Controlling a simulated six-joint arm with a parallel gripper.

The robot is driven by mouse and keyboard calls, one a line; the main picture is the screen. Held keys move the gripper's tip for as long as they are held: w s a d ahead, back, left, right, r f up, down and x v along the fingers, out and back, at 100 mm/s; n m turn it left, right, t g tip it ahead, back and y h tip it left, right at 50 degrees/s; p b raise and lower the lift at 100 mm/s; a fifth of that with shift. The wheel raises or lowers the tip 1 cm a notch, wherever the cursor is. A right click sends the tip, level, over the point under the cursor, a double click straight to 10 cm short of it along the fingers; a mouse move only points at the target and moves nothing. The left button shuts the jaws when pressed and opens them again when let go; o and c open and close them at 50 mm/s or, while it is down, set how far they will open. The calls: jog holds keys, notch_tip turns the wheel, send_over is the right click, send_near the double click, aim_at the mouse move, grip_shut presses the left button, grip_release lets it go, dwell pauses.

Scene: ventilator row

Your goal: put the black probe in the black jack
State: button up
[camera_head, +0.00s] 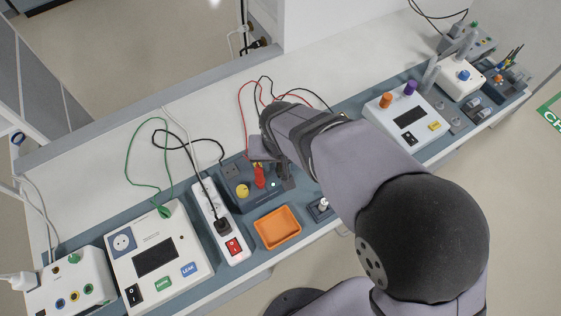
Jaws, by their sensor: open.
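My gripper (286,181) is over the right part of a dark blue tester (236,172), partly hidden by my own arm. It is open, and nothing can be made out between its fingers. A red probe or plug (259,176) stands at the tester, just left of the gripper. A thin black lead (306,88) runs along the back and passes behind my arm. I cannot make out the black probe or the black jack; the area around the gripper is small, dark and partly covered.
An orange tray (277,228) lies in front of the tester. A white power strip (214,228) with a black plug and a white meter box (159,257) with a green lead stand to the left. A white unit (409,119) with orange and purple knobs is to the right.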

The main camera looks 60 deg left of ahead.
jog(key=shift+w+b+v, duration=0.35)
jog(key=shift+b+v, duration=0.4)
jog(key=shift+v, duration=2.7)
jog(key=w+d+m, duration=0.2)
jog(key=w+d, duration=0.3)
jog(key=w, duration=0.4)
jog(key=w+d+f+m+h, duration=0.1)
jog(key=w+d+m, duration=0.35)
jog(key=d, duration=0.95)
jog(key=w+d+f+m+h, duration=0.1)
jog(key=w+d+m, duration=0.1)
jog(key=w+d, duration=0.8)
jog(key=s+d+f+m+g, duration=0.1)
jog(key=s+d+m, duration=0.1)
jog(key=s+d, duration=0.5)
jog(key=s+d+f+m, duration=0.2)
jog(key=d, duration=0.9)
notch_tip(320, 180, down, 16)
jog(key=b, duration=1.6)
jog(key=shift+a+r, duration=0.2)
jog(key=shift+a, duration=0.05)
